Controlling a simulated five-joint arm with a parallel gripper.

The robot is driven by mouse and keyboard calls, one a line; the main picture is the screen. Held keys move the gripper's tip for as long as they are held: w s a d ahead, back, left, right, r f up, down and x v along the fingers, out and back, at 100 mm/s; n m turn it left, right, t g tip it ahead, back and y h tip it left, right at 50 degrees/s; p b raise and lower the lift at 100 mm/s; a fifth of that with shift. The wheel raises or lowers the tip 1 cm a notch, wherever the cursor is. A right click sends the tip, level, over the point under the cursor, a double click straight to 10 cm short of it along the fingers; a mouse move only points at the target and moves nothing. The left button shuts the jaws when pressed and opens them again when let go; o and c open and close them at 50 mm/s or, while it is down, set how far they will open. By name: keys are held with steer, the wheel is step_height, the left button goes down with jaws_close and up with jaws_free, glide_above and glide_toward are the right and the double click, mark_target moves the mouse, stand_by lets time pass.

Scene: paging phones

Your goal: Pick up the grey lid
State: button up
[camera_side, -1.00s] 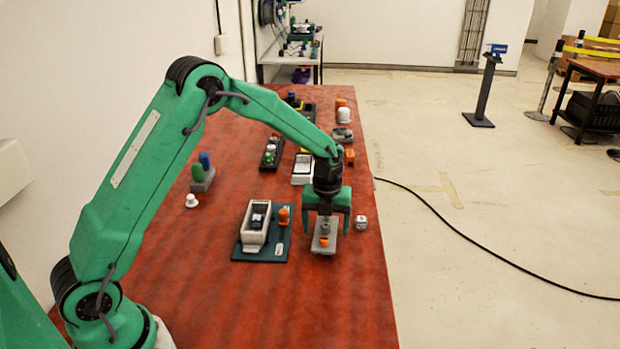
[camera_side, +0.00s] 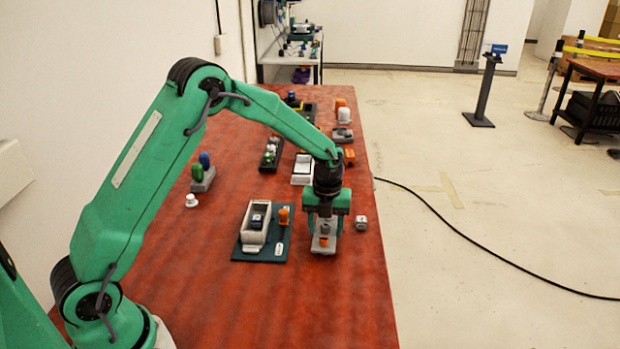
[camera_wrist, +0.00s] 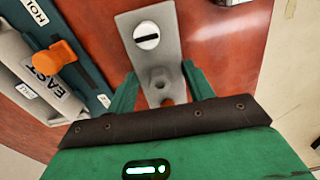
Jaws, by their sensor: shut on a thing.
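The grey lid (camera_side: 323,249) is a long flat plate lying on the red table at the near right. In the wrist view the grey lid (camera_wrist: 135,22) carries a round white slotted disc, a small grey raised part and an orange part, mostly hidden by my gripper. My gripper (camera_side: 326,234) points down over the lid with its jaws drawn in. In the wrist view my gripper (camera_wrist: 160,85) has one green finger on each side of the lid and is shut on it. The exact contact is partly hidden.
Left of the lid, a white open box (camera_side: 252,238) marked EAST sits on a dark teal board (camera_side: 247,256) with an orange knob (camera_side: 284,213). Several trays and parts lie farther back. The near table is clear.

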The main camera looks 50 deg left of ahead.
mark_target(326, 225)
steer(key=shift+r, duration=0.1)
steer(key=shift+r, duration=0.8)
step_height(326, 225, up, 2)
steer(key=shift+r, duration=0.2)
steer(key=s+d+r, duration=0.5)
steer(key=d+r, duration=0.1)
steer(key=d, duration=0.4)
steer(key=shift+s+r, duration=0.4)
steer(key=shift+a, duration=0.1)
